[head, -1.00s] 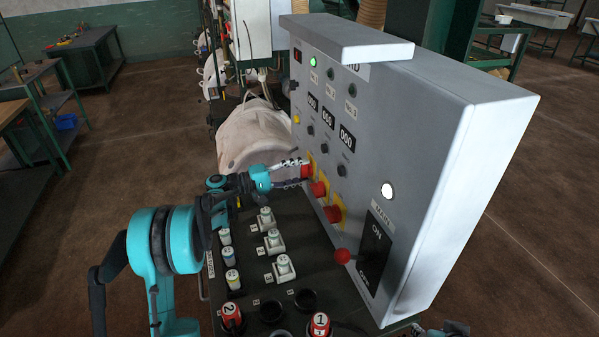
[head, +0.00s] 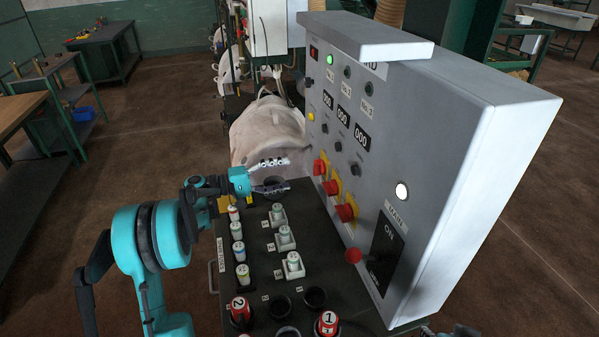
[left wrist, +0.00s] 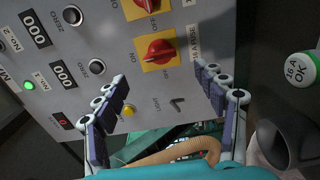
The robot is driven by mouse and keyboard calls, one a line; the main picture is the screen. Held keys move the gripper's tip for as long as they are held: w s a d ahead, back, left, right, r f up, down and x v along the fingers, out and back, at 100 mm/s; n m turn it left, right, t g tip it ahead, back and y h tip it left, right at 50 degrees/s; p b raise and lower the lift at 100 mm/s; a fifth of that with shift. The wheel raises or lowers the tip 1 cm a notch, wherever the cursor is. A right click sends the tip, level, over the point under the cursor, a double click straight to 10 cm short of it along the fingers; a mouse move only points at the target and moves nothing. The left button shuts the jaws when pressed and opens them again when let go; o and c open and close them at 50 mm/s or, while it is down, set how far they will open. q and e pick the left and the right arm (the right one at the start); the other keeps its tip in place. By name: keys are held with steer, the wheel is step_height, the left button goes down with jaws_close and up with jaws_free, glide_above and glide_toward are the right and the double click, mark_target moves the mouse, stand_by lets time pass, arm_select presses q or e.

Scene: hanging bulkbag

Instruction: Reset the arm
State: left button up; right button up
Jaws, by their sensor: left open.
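My left arm comes in from the left in the head view. Its gripper (head: 272,175) is open and empty, above the far end of the dark console top and apart from the grey control panel (head: 420,170). In the left wrist view the two fingers (left wrist: 165,115) stand wide apart, with the panel's face beyond them and nothing between them. That view also shows red rotary knobs on yellow plates (left wrist: 160,50). Only a small dark piece, perhaps of my right arm, shows at the bottom edge of the head view; its gripper cannot be made out.
A pale bulk bag (head: 265,130) hangs behind. Workbenches (head: 100,50) stand at the far left, with open floor between.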

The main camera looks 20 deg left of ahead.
arm_select(q)
steer(key=shift+v, duration=1.15)
steer(key=s+d+m+g+y, duration=0.1)
steer(key=s+d+g+y, duration=0.35)
steer(key=s+d, duration=0.75)
steer(key=s+f+m+t+y, duration=0.1)
steer(key=s+f+m+y, duration=0.1)
steer(key=s+y, duration=0.3)
steer(key=s+f+m+y, duration=0.3)
steer(key=s+f+y, duration=0.2)
steer(key=s, duration=0.8)
steer(key=shift+d+f+m+t, duration=0.2)
steer(key=shift+f+m+t, duration=0.05)
steer(key=shift+m+t, duration=0.1)
steer(key=shift+y, duration=0.25)
